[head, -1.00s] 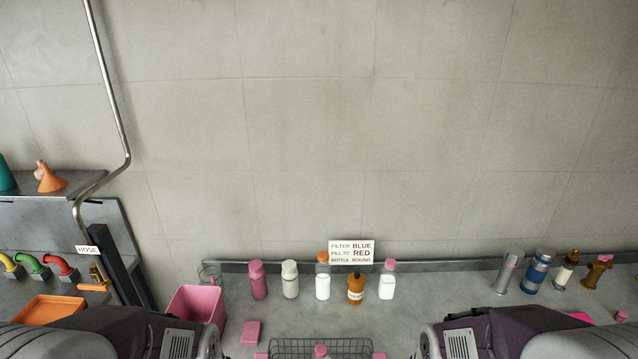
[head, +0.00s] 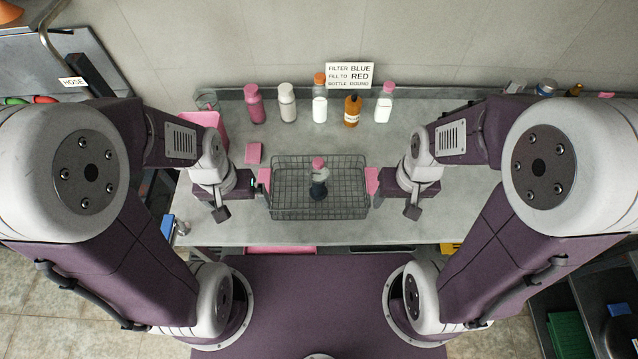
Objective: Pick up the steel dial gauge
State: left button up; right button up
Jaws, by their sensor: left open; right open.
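I cannot make out a steel dial gauge for certain in the head view. A small grey metallic thing (head: 183,228) sits by a blue thing at the bench's left front corner, too small to identify. My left gripper (head: 238,203) is open, pointing down just left of the wire basket. My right gripper (head: 398,203) is open, just right of the same basket. Neither gripper visibly holds anything. My arms hide parts of the bench on both sides.
The wire basket (head: 290,211) has pink side pieces and holds a dark bottle with a pink cap (head: 319,185). Several bottles stand along the back under a sign (head: 349,76). A pink bin (head: 203,119) stands left; a pink block (head: 253,153) lies near it. Bench right of centre is clear.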

aim_at(318, 191)
jog(key=k+j+z, duration=0.1)
jog(key=j+z, duration=0.2)
jog(key=j, duration=0.15)
jog(key=k+j+z, duration=0.1)
jog(key=j+z, duration=0.2)
jog(key=j, duration=0.15)
jog(key=k+j+z, duration=0.4)
jog(key=j+z, duration=0.2)
jog(key=j, duration=0.15)
